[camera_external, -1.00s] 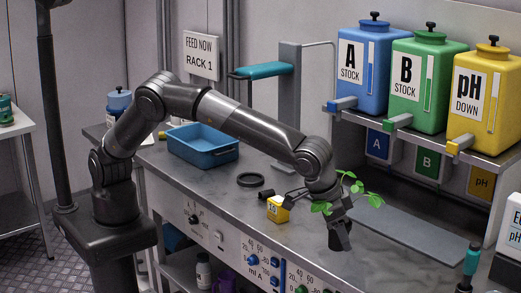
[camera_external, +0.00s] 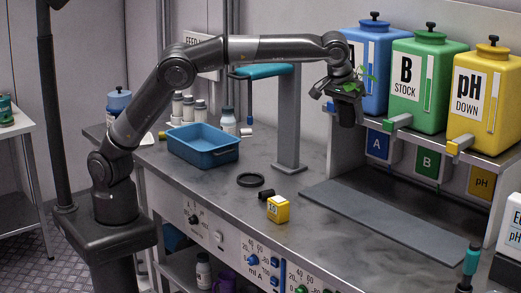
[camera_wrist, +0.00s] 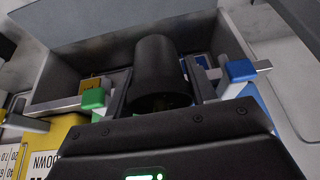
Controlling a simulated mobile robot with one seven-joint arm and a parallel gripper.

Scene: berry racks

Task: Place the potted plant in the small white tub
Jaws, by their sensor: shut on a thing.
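The potted plant is a black pot (camera_external: 346,113) with green leaves (camera_external: 367,77). My gripper (camera_external: 345,92) is shut on the pot and holds it high above the bench, in front of the blue A stock tank. In the wrist view the dark pot (camera_wrist: 163,72) sits between the two fingers; its leaves are hidden there. I cannot make out a small white tub in either view. A blue tub (camera_external: 203,151) stands on the bench at the left, well away from the gripper.
A shelf at the right carries blue, green (camera_external: 416,85) and yellow (camera_external: 485,98) tanks with protruding taps. A grey post (camera_external: 289,125) with a teal arm stands mid-bench. The grey mat (camera_external: 390,220) is clear.

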